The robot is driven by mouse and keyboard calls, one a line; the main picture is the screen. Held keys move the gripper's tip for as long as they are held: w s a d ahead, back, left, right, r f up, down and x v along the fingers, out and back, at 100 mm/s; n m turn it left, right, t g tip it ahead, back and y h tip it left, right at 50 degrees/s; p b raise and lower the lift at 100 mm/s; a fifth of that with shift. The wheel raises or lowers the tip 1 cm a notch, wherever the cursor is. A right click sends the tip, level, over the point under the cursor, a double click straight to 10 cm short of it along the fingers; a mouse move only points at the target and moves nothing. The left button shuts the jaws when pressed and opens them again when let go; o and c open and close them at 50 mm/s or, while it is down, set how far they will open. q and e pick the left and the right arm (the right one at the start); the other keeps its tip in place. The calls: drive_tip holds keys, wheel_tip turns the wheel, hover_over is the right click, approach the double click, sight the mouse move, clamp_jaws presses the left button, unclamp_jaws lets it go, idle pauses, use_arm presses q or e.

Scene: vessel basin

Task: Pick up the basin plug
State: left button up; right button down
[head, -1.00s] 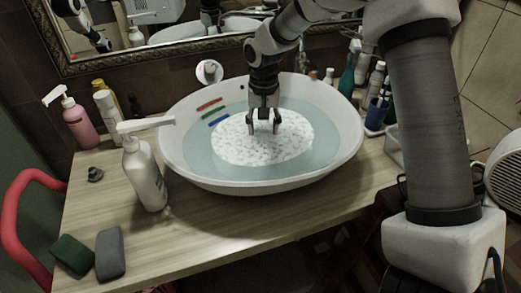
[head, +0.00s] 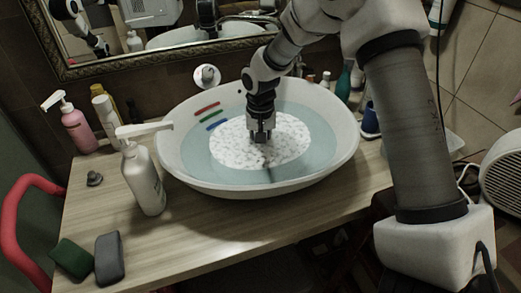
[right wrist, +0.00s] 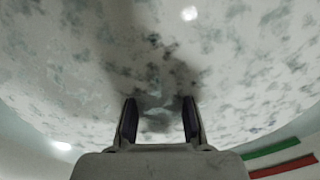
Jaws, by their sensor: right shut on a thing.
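The white basin (head: 172,160) stands on the wooden counter, holding water (head: 200,160) with a round patch of white foam (head: 290,140) on top. My right gripper (head: 262,137) reaches down into the foam near the basin's middle, its fingers close together. In the right wrist view its two dark fingers (right wrist: 159,120) point into the foam, with a dark patch between them. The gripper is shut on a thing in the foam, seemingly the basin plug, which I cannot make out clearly. My left gripper is not in view.
A white pump bottle (head: 145,180) stands close to the basin's left side. A small grey stopper-like item (head: 94,179), a green sponge (head: 72,256) and a grey block (head: 110,258) lie on the counter (head: 190,235). Coloured strips (head: 212,115) mark the basin's inner wall.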

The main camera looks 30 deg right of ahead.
wheel_tip(320, 180, up, 10)
drive_tip(key=r, duration=0.1)
wheel_tip(320, 180, up, 7)
drive_tip(key=p, duration=0.8)
hover_over(260, 147)
drive_tip(key=shift+d+f, duration=0.1)
